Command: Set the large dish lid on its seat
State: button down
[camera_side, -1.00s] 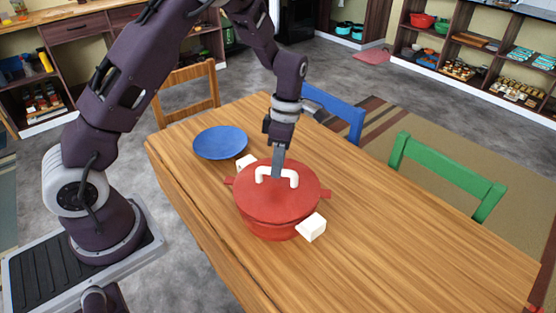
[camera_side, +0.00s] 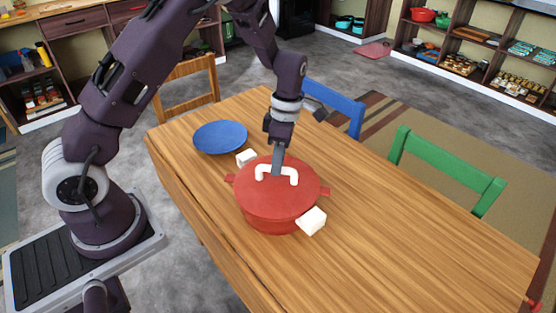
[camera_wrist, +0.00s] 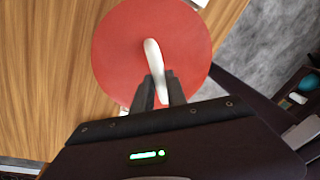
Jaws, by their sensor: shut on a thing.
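The large red dish lid (camera_side: 268,194) has a white bar handle (camera_side: 292,177). It lies over the red dish (camera_side: 272,224), which stands on the wooden table; from the side I cannot tell if the rims fully meet. My gripper (camera_side: 277,172) points down and is shut on the lid's handle. In the wrist view the red lid (camera_wrist: 130,70) fills the upper middle, and my gripper's fingers (camera_wrist: 158,92) pinch the white handle (camera_wrist: 153,55). The lid hides the dish's inside, and the dish does not show in the wrist view.
A white block (camera_side: 312,221) sits at the dish's front right and another white block (camera_side: 246,158) behind it. A blue plate (camera_side: 220,137) lies at the table's back left. The table's right half (camera_side: 420,235) is clear. Blue (camera_side: 335,107) and green (camera_side: 447,170) chairs stand along the far edge.

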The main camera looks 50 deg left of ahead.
jog(key=shift+f, duration=0.1)
jog(key=c, duration=1.3)
grip_release()
jog(key=shift+o, duration=0.2)
notch_tip(320, 180, up, 7)
jog(key=w, duration=0.1)
jog(key=shift+w, duration=0.1)
